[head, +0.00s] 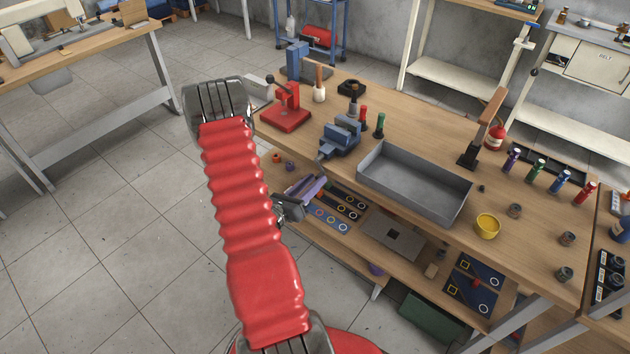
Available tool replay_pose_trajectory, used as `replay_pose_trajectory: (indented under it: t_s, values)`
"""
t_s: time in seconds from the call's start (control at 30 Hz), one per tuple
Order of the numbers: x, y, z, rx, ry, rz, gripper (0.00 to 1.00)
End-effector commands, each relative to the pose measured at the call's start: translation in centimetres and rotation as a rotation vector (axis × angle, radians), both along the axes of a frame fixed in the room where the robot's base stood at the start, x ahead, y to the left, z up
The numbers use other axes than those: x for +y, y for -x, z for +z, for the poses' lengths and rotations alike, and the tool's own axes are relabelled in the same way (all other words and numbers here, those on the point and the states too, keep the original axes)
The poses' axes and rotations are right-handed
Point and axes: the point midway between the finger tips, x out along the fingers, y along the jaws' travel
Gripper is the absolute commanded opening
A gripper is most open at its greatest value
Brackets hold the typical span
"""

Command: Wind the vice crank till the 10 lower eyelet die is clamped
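The blue vice (341,139) stands on the workbench near its front edge, left of a grey tray. A dark part, possibly the crank, shows low at its front end; its angle is too small to read. I cannot make out a die between the jaws or whether the jaws grip anything. My red ribbed arm rises across the left of the head view, in front of the bench. A dark grey metal piece (290,208) sticks out from behind it, below and left of the vice, apparently part of my gripper. Its fingers are not clearly visible.
The grey tray (415,184) sits right of the vice. Red- and green-handled tools (380,124) stand close behind it. A red press (286,108) is to its left. A yellow cup (487,226) and several grey cylinders stand right. The lower shelf (345,240) holds plates.

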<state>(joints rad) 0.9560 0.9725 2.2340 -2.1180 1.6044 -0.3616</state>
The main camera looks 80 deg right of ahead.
Motion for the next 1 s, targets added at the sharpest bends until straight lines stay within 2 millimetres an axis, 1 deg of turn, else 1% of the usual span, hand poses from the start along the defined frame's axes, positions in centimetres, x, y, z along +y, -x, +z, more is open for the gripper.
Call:
replay_pose_trajectory:
  t_s: [0.1, 0.2, 0.47, 0.57, 0.93, 1.0]
  values:
    - [-0.84, 0.43, -0.02, 0.000, 0.000, -0.001, 0.32]
    - [-1.16, 0.56, -0.01, 0.000, 0.000, 0.000, 0.32]
    - [-1.24, 0.54, -0.01, 0.001, -0.001, 0.001, 0.32]
    - [-1.24, 0.54, -0.01, 0.001, -0.001, 0.001, 0.26]
    - [-1.23, 0.52, 0.00, 0.000, 0.000, 0.001, 0.00]
    - [-1.23, 0.50, 0.01, 0.000, 0.000, 0.001, 0.00]
